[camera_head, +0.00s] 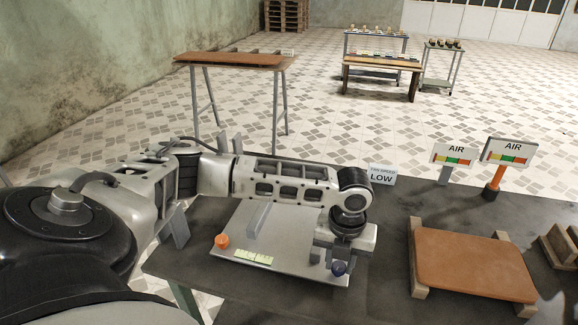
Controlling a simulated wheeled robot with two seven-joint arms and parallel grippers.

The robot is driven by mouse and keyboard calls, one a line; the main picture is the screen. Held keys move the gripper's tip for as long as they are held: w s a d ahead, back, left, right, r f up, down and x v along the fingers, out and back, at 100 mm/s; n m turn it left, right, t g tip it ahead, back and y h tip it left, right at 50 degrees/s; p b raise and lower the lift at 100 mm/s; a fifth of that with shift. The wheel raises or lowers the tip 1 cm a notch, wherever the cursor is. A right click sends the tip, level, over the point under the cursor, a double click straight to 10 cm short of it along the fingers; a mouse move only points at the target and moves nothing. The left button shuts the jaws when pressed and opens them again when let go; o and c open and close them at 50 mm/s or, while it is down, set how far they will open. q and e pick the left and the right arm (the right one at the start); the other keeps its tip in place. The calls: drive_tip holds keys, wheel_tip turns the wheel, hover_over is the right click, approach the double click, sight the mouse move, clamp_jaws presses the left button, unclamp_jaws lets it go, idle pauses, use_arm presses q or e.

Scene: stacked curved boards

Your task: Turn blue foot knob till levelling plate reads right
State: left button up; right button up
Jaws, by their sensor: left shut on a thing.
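The grey levelling plate (285,240) lies on the dark table, with a raised grey bar on it. An orange knob (222,241) is at its left corner, and the blue foot knob (339,268) is at its front right. A pale yellow-green strip (253,257) with marks lies near the front edge; its reading is too small to tell. My left gripper (330,262) points down over the plate's right side, shut on the blue foot knob. The gripper and wrist hide the plate's right part. My right gripper is not in view.
A "FAN SPEED LOW" sign (382,175) stands behind the plate. Two AIR signs, a left one (453,155) and a right one (507,152), stand farther right. A brown curved board (475,262) rests on wooden supports. Dark table (390,285) is bare between plate and board.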

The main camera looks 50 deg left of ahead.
use_arm(q)
drive_tip(key=shift+m+p, duration=0.6)
drive_tip(key=shift+m, duration=0.7)
drive_tip(key=shift+m+p, duration=0.35)
drive_tip(key=shift+m, duration=1.35)
drive_tip(key=o, duration=0.6)
drive_tip(key=shift+o, duration=0.2)
drive_tip(key=shift+r, duration=0.1)
